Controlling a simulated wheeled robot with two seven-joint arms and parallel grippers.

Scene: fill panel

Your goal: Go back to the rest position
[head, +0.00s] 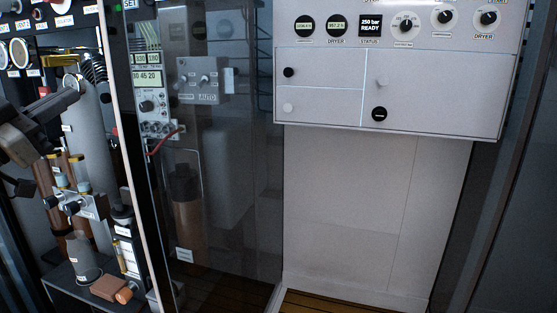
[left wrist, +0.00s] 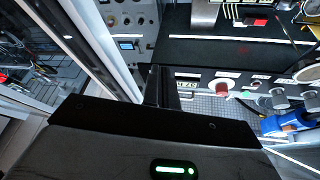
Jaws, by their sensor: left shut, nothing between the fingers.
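My left gripper (head: 70,84) comes in from the left edge in the head view, in front of the equipment with cylinders and gauges. Its fingers are together with nothing between them. In the left wrist view its dark fingers (left wrist: 161,86) also show closed, past the wide dark gripper body with a green light. My right gripper is in neither view.
A white control panel (head: 420,85) with dials and a "250 bar READY" display hangs at the upper right. A glass door (head: 225,240) stands in the middle. A grey cylinder (head: 88,130) and a brown block (head: 110,288) are at the left. Floor shows at bottom centre.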

